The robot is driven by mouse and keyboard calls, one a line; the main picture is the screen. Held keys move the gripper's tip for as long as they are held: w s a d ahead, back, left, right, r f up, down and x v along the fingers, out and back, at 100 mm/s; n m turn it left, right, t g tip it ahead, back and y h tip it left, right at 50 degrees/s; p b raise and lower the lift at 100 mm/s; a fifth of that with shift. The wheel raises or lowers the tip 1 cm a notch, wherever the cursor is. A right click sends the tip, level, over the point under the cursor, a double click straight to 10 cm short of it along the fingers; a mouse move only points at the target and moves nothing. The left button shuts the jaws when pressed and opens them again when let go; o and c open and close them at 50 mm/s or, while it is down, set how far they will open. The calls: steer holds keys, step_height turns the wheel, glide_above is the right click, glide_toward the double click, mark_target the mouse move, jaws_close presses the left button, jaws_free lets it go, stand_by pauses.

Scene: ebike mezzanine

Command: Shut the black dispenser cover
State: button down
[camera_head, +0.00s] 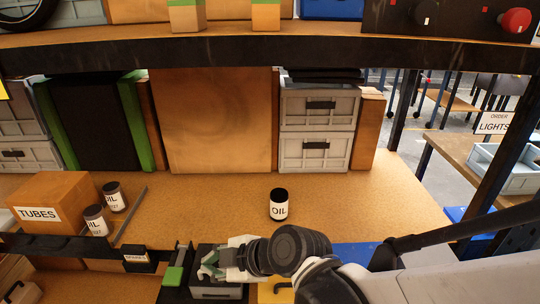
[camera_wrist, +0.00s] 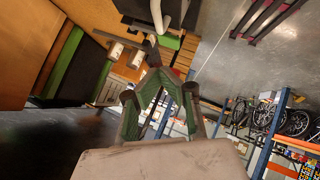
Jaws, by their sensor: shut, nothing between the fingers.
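A dark box with a grey front (camera_head: 216,291) stands at the bottom centre of the head view, and I take it for the dispenser. My gripper (camera_head: 208,268) is just over its top, and my wrist hides part of it. I cannot tell how far its black cover is open. In the wrist view my gripper (camera_wrist: 160,76) has its green fingers together and empty. A dark block with a white curved part (camera_wrist: 165,14) lies beyond the fingertips at the top. I cannot tell whether my fingers touch anything.
A black-and-green item (camera_head: 175,275) stands just left of the gripper. A black-and-white oil can (camera_head: 279,205) stands on the bench (camera_head: 350,210) behind. Two more oil cans (camera_head: 115,197) stand by the tubes box (camera_head: 55,203). A shelf (camera_head: 250,48) crosses above.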

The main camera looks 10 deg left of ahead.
steer(key=p+v, duration=0.2)
steer(key=v, duration=0.8)
steer(key=w+d+r+m+t+h, duration=0.1)
steer(key=d+m+h, duration=0.4)
steer(key=d+m, duration=0.6)
steer(key=w+d+r+m+t+h, duration=0.1)
steer(key=d+m+h, duration=0.4)
steer(key=d+m, duration=0.6)
steer(key=d+r+t, duration=0.1)
steer(key=d+t, duration=0.1)
steer(key=d, duration=0.7)
steer(key=shift+r, duration=0.25)
